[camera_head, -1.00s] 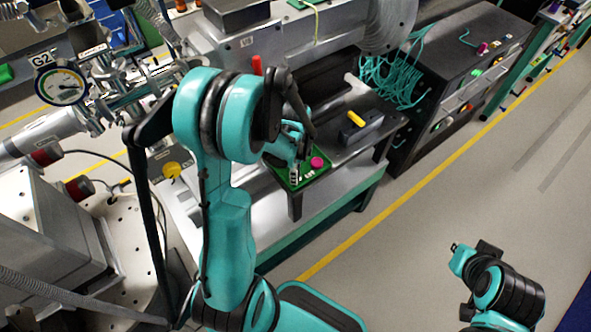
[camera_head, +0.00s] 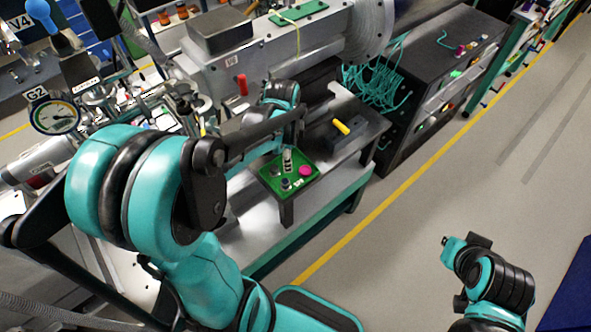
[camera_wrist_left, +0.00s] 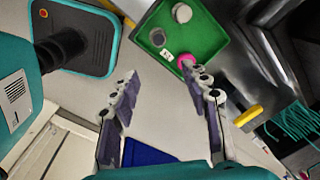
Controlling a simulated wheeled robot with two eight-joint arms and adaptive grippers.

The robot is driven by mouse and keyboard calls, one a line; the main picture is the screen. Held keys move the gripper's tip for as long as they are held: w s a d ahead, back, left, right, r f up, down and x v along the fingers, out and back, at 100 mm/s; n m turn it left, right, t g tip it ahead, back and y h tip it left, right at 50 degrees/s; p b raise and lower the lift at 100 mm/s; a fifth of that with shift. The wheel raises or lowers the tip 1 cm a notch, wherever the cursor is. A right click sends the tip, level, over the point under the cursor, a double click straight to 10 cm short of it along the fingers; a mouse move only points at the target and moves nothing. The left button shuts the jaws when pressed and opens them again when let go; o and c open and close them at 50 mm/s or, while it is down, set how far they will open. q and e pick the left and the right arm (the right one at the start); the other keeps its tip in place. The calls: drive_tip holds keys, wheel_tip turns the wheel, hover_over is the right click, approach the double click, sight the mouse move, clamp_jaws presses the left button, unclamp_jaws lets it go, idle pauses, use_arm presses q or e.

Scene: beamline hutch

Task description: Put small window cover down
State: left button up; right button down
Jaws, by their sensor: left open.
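In the left wrist view, the tray (camera_wrist_left: 207,38) holds a dark grey disc (camera_wrist_left: 158,37), a pale disc (camera_wrist_left: 182,13) and the magenta piece (camera_wrist_left: 187,61). I cannot tell which piece is the small window cover. My left gripper (camera_head: 288,158) is over the tray; in the wrist view its fingers (camera_wrist_left: 160,88) are spread with nothing between them. My right gripper (camera_head: 446,243) is over the floor, far from the tray; its jaws are too small to read.
A dark block with a yellow handle (camera_head: 341,127) stands right of the tray. Teal cables (camera_head: 372,85) hang from a black cabinet (camera_head: 420,95) behind it. A pressure gauge (camera_head: 53,115) and pipework crowd the left. The floor at right is clear.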

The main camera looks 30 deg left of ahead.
use_arm(q)
drive_tip(key=s+d+r+n+t, duration=0.6)
drive_tip(key=s+d+n, duration=0.3)
drive_tip(key=n, duration=0.2)
drive_tip(key=shift+d+r+n, duration=0.25)
drive_tip(key=shift+r+n, duration=0.15)
drive_tip(key=shift+r, duration=0.45)
wheel_tip(320, 180, down, 5)
drive_tip(key=b, duration=0.5)
drive_tip(key=shift+f, duration=0.2)
